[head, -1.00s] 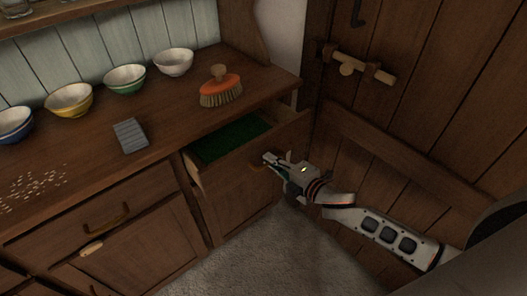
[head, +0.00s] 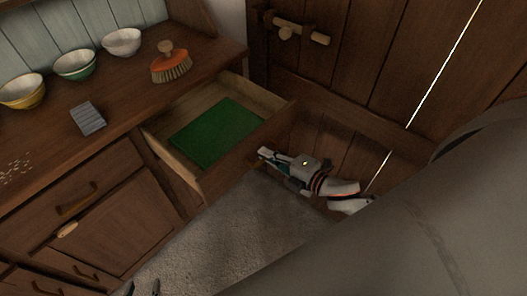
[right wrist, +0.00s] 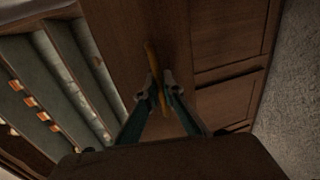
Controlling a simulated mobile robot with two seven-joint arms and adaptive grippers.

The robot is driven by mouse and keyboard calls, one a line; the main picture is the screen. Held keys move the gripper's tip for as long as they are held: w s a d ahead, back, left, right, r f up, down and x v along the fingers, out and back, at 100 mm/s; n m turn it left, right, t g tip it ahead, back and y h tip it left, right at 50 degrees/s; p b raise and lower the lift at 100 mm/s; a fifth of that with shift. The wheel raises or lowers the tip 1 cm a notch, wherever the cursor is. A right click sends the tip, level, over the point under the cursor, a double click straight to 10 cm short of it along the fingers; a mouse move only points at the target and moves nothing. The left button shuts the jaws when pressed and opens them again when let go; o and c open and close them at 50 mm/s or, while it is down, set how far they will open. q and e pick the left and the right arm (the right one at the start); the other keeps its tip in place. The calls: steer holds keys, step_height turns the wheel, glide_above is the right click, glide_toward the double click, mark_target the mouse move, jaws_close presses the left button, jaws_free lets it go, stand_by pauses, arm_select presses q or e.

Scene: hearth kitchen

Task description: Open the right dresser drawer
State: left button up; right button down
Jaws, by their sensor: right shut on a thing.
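The right dresser drawer (head: 165,155) is pulled well out, and a green lining (head: 215,132) shows on its floor. No loose object shows inside it. My right gripper (head: 263,153) is at the drawer's front, shut on its handle. In the right wrist view the fingertips (right wrist: 155,90) close around the thin brass-coloured handle (right wrist: 151,58). In the head view the handle is hidden by the gripper. My left gripper (head: 143,289) shows only as two dark fingertips, apart and empty, at the bottom edge, low in front of the dresser.
The dresser top (head: 125,100) bears several bowls, an orange brush (head: 170,65) and a grey ridged block (head: 88,118). A closed left drawer (head: 75,188) is beside the open one. A plank door (head: 370,60) stands close on the right. Grey floor (head: 215,235) is clear in front.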

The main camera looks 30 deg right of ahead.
stand_by(0.3)
steer(key=c, duration=2.2)
jaws_free()
steer(key=shift+s, duration=0.1)
steer(key=v, duration=1.2)
